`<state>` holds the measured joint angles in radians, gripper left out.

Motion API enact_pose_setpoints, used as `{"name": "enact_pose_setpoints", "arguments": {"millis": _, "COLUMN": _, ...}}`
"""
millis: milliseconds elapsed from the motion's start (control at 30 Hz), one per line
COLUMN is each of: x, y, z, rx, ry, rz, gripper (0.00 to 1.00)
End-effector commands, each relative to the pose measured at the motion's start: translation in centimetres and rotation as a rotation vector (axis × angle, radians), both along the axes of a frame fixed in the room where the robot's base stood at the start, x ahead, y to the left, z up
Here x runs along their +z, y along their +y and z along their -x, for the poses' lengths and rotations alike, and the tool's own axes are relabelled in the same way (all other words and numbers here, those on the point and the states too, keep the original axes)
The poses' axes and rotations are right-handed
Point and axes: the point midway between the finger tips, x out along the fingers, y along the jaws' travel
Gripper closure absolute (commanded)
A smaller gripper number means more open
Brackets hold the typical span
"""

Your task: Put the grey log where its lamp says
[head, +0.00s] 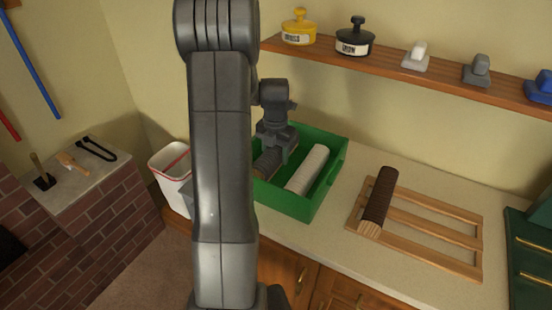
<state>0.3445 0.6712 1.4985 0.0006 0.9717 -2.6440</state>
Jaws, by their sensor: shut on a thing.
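My gripper (279,146) is inside the green crate (287,204) and shut on a grey-brown log (265,163), most likely the grey log. My arm hides part of this log and the left side of the crate. A pale, whitish log (307,170) lies beside it in the crate, apart from the gripper. A dark brown log (380,200) lies on the slatted wooden rack (432,220) to the right. I cannot make out a lit lamp in this view.
A white bin (170,165) with a red rim stands left of the crate, partly behind my arm. A wooden shelf (400,70) with several small objects runs above the counter. A dark green cabinet (530,260) stands at the far right. The counter (330,225) is bare between crate and rack.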

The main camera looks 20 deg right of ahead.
Motion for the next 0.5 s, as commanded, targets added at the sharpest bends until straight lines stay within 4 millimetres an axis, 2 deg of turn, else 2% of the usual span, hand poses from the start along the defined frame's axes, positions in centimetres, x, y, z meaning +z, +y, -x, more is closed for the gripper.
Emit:
{"name": "enact_pose_setpoints", "arguments": {"millis": 100, "x": -1.8, "y": 0.0, "z": 0.0, "rx": 0.0, "ry": 0.002, "rz": -0.001, "gripper": 0.9}}
{"name": "enact_pose_setpoints", "arguments": {"millis": 167, "x": -2.2, "y": 0.0, "z": 0.0, "rx": 0.0, "ry": 0.001, "rz": 0.0, "gripper": 0.9}}
{"name": "enact_pose_setpoints", "arguments": {"millis": 500, "x": -2.7, "y": 0.0, "z": 0.0, "rx": 0.0, "ry": -0.001, "rz": 0.001, "gripper": 0.9}}
